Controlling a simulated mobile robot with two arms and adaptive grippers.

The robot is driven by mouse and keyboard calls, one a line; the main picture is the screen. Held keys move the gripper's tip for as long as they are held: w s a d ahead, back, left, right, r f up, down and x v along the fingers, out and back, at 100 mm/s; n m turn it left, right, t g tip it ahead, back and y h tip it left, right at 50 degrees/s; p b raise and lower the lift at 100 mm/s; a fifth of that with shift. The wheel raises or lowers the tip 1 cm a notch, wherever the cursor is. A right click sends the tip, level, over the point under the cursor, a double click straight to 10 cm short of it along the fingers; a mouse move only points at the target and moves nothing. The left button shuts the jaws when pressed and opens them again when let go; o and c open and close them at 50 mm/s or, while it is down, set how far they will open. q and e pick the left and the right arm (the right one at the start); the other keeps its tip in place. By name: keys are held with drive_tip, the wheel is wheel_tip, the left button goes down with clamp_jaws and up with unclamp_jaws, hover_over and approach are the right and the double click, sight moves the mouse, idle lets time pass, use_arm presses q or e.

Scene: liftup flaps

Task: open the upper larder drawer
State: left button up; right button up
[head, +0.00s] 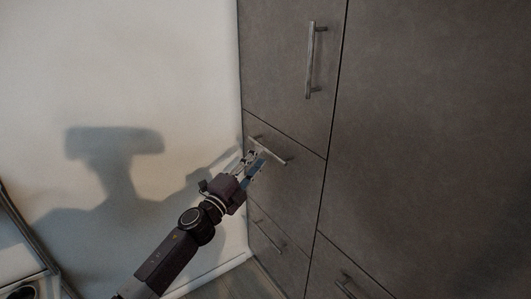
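The grey larder unit (285,130) stands at the centre, with a vertical bar handle (311,60) on its tall upper door. Below that door is the upper drawer front (300,185), which sits flush with the unit. Its slanting bar handle (277,157) shows at both ends. My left gripper (258,160) is at the middle of this handle, with its fingers overlapping the bar. Whether the fingers are closed on the bar or only around it cannot be told at this size. My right gripper is not in view.
A lower drawer with a bar handle (268,240) is beneath, close to the floor. A large plain grey panel (430,130) fills the right, with another handle (345,288) at the bottom. A white wall (130,60) is on the left. A dark-framed object (25,240) stands at lower left.

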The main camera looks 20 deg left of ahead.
sight(266, 149)
use_arm(q)
drive_tip(key=shift+b+x, duration=0.3)
drive_tip(key=shift+x, duration=2.35)
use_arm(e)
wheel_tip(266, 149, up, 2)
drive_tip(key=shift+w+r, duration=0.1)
use_arm(q)
clamp_jaws()
